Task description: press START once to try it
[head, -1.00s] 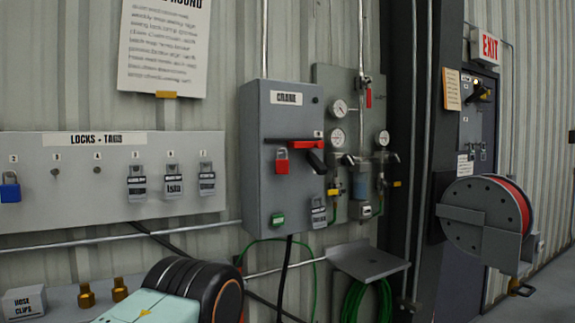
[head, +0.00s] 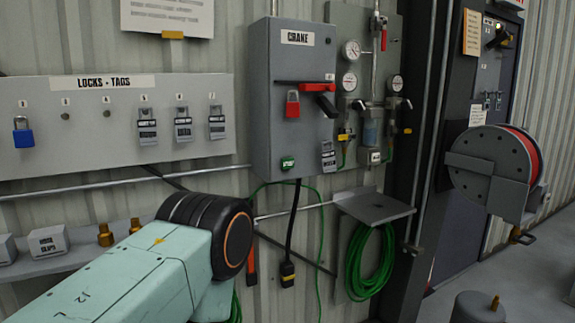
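The grey CRANE box (head: 296,95) hangs on the corrugated wall in the middle of the head view. A green START button (head: 287,163) sits low on its front; its lettering is too small to read surely. A red handle (head: 304,86) crosses the box's front, with a red padlock (head: 292,104) below its left end. A grey tagged lock (head: 328,156) hangs at the lower right of the front. My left arm reaches in from the lower left, below the box, but its gripper is out of view. My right gripper is also out of view.
A LOCKS - TAGS board (head: 100,115) with a blue padlock (head: 23,132) and several tagged locks is at left. A gauge panel (head: 361,85), small shelf (head: 374,207), green hose (head: 369,262) and hose reel (head: 490,168) stand right. A black cable hangs below the box.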

